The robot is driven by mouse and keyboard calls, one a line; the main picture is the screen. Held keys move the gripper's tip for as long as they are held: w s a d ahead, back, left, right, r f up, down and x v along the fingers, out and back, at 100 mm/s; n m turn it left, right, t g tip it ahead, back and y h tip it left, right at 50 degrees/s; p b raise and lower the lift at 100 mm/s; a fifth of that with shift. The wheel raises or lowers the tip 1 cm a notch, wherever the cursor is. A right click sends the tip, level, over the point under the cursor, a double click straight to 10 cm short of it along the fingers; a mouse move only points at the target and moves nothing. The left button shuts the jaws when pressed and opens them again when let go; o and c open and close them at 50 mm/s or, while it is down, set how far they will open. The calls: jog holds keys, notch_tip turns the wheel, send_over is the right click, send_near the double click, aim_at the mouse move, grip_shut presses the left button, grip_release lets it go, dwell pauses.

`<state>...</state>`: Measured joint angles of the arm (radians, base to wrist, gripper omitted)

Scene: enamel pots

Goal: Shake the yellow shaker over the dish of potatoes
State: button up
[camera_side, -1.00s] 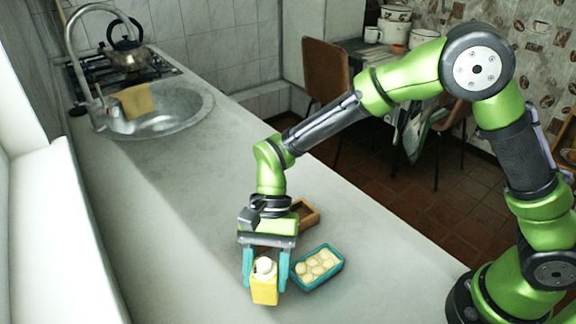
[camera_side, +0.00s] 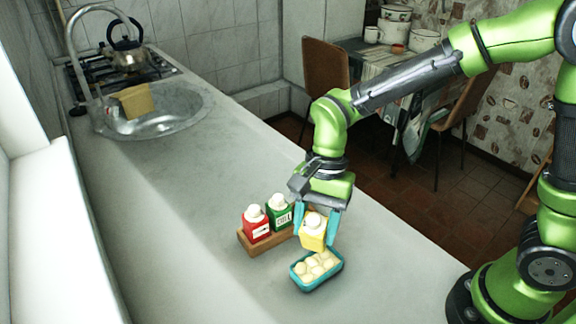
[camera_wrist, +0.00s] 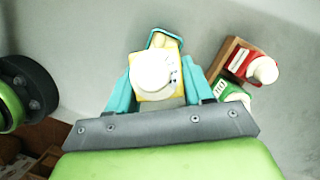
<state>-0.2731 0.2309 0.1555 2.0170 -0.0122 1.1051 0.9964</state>
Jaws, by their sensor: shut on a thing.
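The yellow shaker (camera_side: 313,233) with a white top is held between the teal fingers of my gripper (camera_side: 316,228), which is shut on it. In the side view it is upright or nearly so, above the back edge of the dish. The teal dish (camera_side: 332,283) stands on the counter with several pale potatoes (camera_side: 318,265) in it. In the wrist view the shaker (camera_wrist: 156,80) sits between the fingers (camera_wrist: 152,88) with its white top towards the camera. It covers most of the dish (camera_wrist: 166,38) there.
A wooden rack (camera_side: 262,246) left of the dish holds a red shaker (camera_side: 256,226) and a green shaker (camera_side: 279,214), close to my gripper. The counter (camera_side: 190,240) is clear to the left and front. A sink (camera_side: 160,108) lies at the far left.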

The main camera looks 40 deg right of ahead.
aim_at(311, 245)
jog(key=t+h, duration=0.1)
jog(key=h, duration=0.1)
jog(key=t+h, duration=0.1)
jog(key=h, duration=0.1)
jog(key=shift+w+d+f, duration=0.1)
jog(key=shift+d+f, duration=0.05)
jog(key=shift+f, duration=0.2)
jog(key=t+h, duration=0.1)
jog(key=h, duration=0.1)
jog(key=f+t+h, duration=0.1)
jog(key=shift+f+h, duration=0.25)
jog(key=shift+h, duration=0.15)
jog(key=t+h, duration=0.1)
jog(key=f+t+h, duration=0.1)
jog(key=shift+h, duration=0.3)
jog(key=t+h, duration=0.1)
jog(key=h, duration=0.1)
jog(key=f+t+h, duration=0.1)
jog(key=h, duration=0.1)
